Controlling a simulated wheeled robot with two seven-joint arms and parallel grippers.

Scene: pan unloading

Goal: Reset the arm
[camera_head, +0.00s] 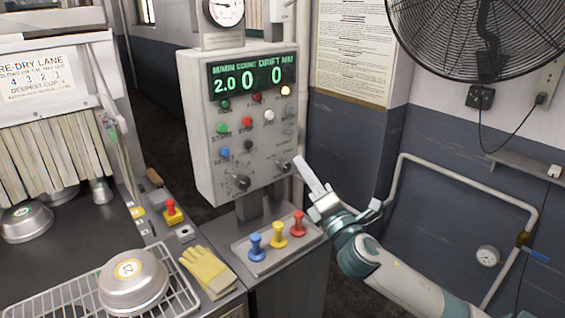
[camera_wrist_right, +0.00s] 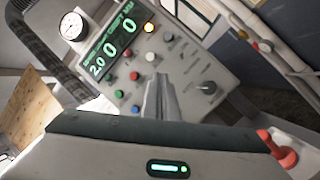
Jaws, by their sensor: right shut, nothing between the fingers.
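My right gripper (camera_head: 309,176) is shut and empty, in front of the right side of the grey control panel (camera_head: 205,150). Its closed fingers point up and to the left in the head view. In the right wrist view the shut fingers (camera_wrist_right: 161,97) stand in front of the panel's lower buttons, with the panel (camera_wrist_right: 190,62) behind them. I cannot tell whether the fingertips touch anything; they look apart from the panel. My left gripper is not in view.
Blue, yellow and red knobs stand on a tray (camera_head: 240,246) below the panel. A silver pan (camera_head: 134,290) sits on a wire rack at the lower left, beside a yellow glove (camera_head: 208,270). A pipe (camera_head: 470,186) runs along the right wall under a fan (camera_head: 440,40).

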